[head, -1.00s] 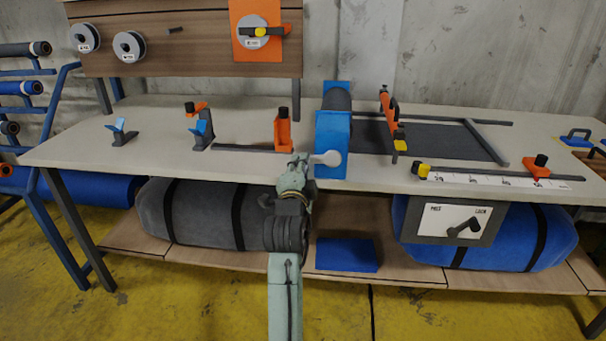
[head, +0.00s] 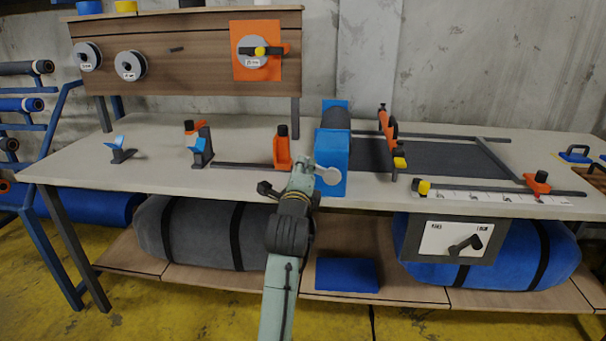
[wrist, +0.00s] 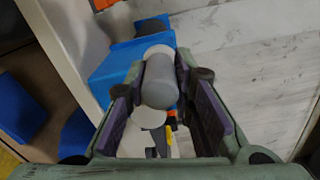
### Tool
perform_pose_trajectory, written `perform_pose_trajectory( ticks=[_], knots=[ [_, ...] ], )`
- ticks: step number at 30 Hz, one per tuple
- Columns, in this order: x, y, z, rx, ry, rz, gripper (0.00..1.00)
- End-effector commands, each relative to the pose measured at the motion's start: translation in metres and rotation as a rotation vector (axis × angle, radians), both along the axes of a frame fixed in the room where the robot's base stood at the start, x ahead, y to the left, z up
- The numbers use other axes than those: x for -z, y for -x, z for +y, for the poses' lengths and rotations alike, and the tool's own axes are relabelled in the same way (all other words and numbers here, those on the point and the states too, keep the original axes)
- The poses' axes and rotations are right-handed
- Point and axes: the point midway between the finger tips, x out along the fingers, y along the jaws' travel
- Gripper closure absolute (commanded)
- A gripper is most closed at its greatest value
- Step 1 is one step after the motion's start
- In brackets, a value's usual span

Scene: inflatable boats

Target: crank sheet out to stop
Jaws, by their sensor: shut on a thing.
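My gripper (head: 304,172) is at the table's front edge, left of the blue roller stand (head: 333,160). In the wrist view my gripper (wrist: 165,100) is shut on the grey crank handle (wrist: 158,82), its fingers on both sides. The pale crank disc (head: 328,175) is on the stand's front; part of it shows in the wrist view (wrist: 146,116). The dark grey sheet (head: 435,161) lies flat from the roller to the right, under the orange clamp frame (head: 386,128). A grey bar (head: 495,158) lies across its right end. An orange stop (head: 538,182) sits on the white scale to its right.
A yellow-and-black slider (head: 421,188) is at the scale's left end. A panel with a lever (head: 454,242) hangs below the table edge. An orange block (head: 282,150) stands left of the roller. Rolled bundles lie on the shelf below.

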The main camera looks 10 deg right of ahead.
Motion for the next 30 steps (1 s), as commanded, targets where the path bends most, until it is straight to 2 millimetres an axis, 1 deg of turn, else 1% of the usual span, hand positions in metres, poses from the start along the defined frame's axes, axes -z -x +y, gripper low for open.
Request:
perform_pose_trajectory(
  ticks=[1, 11, 12, 21, 30],
  knots=[
    [-0.0038, 0.0004, -0.0008, 0.001, -0.004, -0.009, 1.00],
    [-0.0055, 0.0006, -0.0012, 0.002, -0.004, -0.014, 1.00],
    [-0.0057, 0.0007, -0.0013, 0.002, -0.003, -0.013, 0.76],
    [-0.0039, 0.0005, -0.0010, 0.002, -0.004, -0.009, 0.57],
    [-0.0023, 0.0016, -0.0001, 0.001, -0.003, -0.006, 0.57]
  ],
)
